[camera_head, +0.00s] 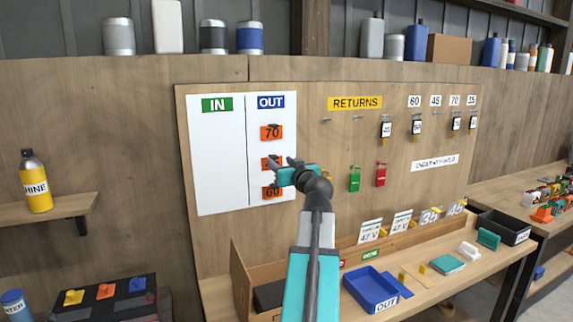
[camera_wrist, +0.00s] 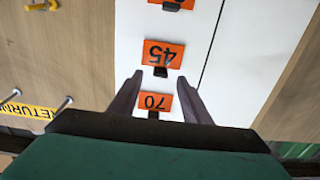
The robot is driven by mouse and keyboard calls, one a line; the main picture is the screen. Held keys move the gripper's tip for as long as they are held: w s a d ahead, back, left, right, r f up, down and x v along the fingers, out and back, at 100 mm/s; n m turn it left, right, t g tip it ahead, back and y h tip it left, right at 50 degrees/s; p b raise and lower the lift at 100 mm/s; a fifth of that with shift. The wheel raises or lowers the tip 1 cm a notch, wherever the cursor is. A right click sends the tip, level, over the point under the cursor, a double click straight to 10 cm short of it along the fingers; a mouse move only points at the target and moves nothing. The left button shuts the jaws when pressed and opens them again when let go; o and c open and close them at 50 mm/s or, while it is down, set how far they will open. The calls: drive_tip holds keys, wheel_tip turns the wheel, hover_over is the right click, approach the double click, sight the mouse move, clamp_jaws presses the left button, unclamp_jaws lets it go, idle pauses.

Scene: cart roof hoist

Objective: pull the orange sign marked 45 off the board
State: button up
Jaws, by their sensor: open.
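The orange sign marked 45 (camera_wrist: 163,52) shows upside down in the wrist view, on the white board (camera_wrist: 208,20), with a small black clip at its edge. In the head view the 45 sign (camera_head: 268,161) is mostly hidden by my gripper (camera_head: 277,168) in the OUT column. My gripper also shows in the wrist view (camera_wrist: 160,77); its two dark fingers are spread and nothing is held. The fingertips appear on either side of the sign's clip end; how far they are from the board cannot be told.
The orange 70 sign (camera_head: 271,132) hangs above and the orange 60 sign (camera_head: 272,192) below, in the same column. To the right, hooks and tags hang under the RETURNS label (camera_head: 355,103). Below is a shelf with a blue tray (camera_head: 370,289). The IN column (camera_head: 218,150) is bare.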

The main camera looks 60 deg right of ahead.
drive_tip(key=shift+p+x, duration=0.65)
drive_tip(key=shift+x, duration=1.8)
clamp_jaws()
